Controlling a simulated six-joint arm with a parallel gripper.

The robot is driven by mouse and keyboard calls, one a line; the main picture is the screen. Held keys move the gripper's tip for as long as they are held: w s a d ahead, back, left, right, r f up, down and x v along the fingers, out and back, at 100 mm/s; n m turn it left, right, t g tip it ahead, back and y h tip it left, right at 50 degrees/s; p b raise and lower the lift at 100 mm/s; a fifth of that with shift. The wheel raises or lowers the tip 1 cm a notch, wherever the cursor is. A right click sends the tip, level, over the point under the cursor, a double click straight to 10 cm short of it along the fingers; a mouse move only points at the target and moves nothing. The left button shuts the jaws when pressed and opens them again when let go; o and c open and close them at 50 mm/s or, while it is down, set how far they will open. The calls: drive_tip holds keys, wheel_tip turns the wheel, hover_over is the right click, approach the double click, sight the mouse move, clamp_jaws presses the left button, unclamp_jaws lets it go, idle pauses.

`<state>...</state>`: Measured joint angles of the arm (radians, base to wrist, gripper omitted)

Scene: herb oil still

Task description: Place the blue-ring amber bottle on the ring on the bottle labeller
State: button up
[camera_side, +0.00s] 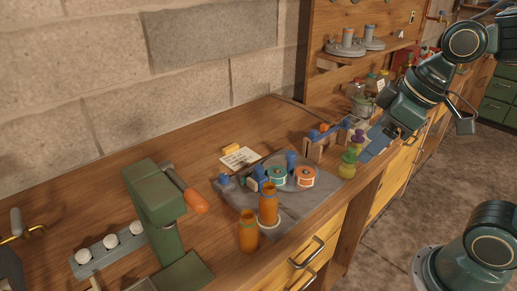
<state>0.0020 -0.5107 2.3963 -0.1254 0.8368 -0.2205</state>
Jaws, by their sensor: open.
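Two amber bottles stand upright at the front of the bench. One amber bottle (268,204) is at the front of the grey bottle labeller (300,208), beside or over a pale ring mark (283,222) that it partly hides. The other amber bottle (248,234) stands nearer the camera, by the labeller's front left corner. Each has a thin band, but the colours are too small to tell which is blue. My gripper (370,148) is open and empty, to the right of the labeller near the green and purple bottles, well away from both amber bottles.
A green press with an orange handle (183,190) stands at left, near a rail of white caps (110,243). Green and orange spools (303,177) sit on the labeller. A green-yellow bottle (347,164) and a small wooden rack (320,143) stand at right.

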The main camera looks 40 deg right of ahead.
drive_tip(key=s+d+m+t+h, duration=0.1)
drive_tip(key=s+d+m, duration=0.1)
drive_tip(key=s, duration=0.3)
drive_tip(key=shift+s+d+m, duration=0.2)
drive_tip(key=shift+s+m, duration=0.05)
drive_tip(key=shift+m, duration=0.65)
